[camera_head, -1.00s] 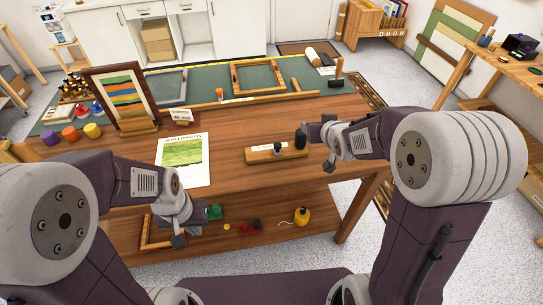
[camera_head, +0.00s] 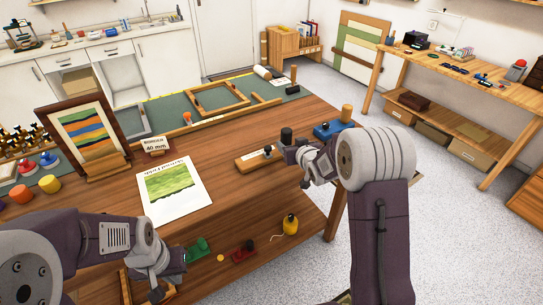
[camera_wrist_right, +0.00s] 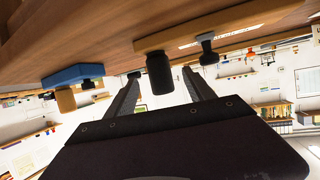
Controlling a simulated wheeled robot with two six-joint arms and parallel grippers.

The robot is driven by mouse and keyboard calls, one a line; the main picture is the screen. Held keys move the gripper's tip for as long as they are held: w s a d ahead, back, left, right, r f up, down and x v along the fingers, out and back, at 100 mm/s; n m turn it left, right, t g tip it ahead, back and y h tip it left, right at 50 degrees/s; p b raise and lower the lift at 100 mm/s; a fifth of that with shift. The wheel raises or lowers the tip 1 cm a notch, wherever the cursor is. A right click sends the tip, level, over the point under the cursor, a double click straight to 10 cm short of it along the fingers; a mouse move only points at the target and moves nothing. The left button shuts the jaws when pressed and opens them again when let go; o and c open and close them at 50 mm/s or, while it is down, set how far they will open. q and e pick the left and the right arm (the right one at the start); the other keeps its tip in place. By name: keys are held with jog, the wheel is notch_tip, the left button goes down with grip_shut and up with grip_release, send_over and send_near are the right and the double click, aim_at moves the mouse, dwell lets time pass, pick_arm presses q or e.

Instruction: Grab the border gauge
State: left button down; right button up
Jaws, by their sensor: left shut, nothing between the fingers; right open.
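The border gauge, a wooden bar (camera_head: 252,160) with a pale scale strip, a small black knob and a taller dark upright grip (camera_head: 286,136), lies on the table. My right gripper (camera_head: 293,160) is open and empty beside the gauge's right end. It also shows in the right wrist view (camera_wrist_right: 158,88). My left gripper (camera_head: 160,284) is shut and empty, low at the table's front.
A blue block with a wooden handle (camera_head: 333,130) stands just right of my right gripper. A green print (camera_head: 170,190), a "BORDER 40 mm" sign (camera_head: 155,145) and a framed striped picture (camera_head: 88,138) are to the left.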

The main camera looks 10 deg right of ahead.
aim_at(287, 141)
jog(key=x, duration=0.3)
jog(key=shift+a+r, duration=0.15)
jog(key=shift+a, duration=0.15)
jog(key=shift+w+d+f, duration=0.15)
jog(key=shift+w+f, duration=0.1)
jog(key=shift+w, duration=0.2)
jog(key=x, duration=0.5)
jog(key=shift+w+d+f, duration=0.1)
jog(key=shift+d, duration=0.15)
jog(key=shift+c, duration=0.2)
grip_shut()
